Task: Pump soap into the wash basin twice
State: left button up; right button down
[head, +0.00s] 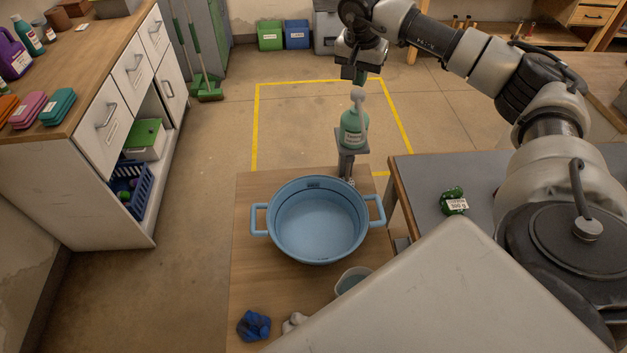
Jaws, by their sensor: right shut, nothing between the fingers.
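The wash basin (318,221) is a round blue tub with two side handles on a wooden table. Its inside looks bare. The soap dispenser (354,127) is a green bottle with a pale pump head, upright on a small grey stand at the table's far edge, behind the basin. My right gripper (359,78) is shut and empty, pointing down just above the pump head. From this angle I cannot tell whether it touches the pump. My left gripper is not in view.
A blue cloth (254,325), a white crumpled thing (295,322) and a small tub (352,281) lie near the basin. A green labelled item (453,201) sits on the grey table at right. A drawer cabinet (120,100) stands at left. Open floor lies behind.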

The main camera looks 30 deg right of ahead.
aim_at(358, 92)
jog(key=shift+f, duration=0.15)
jog(key=shift+f+b, duration=0.9)
jog(key=shift+f, duration=0.6)
jog(key=shift+r+p, duration=1.4)
jog(key=shift+r, duration=0.25)
jog(key=shift+r, duration=0.15)
notch_tip(358, 92, up, 6)
jog(key=p, duration=0.5)
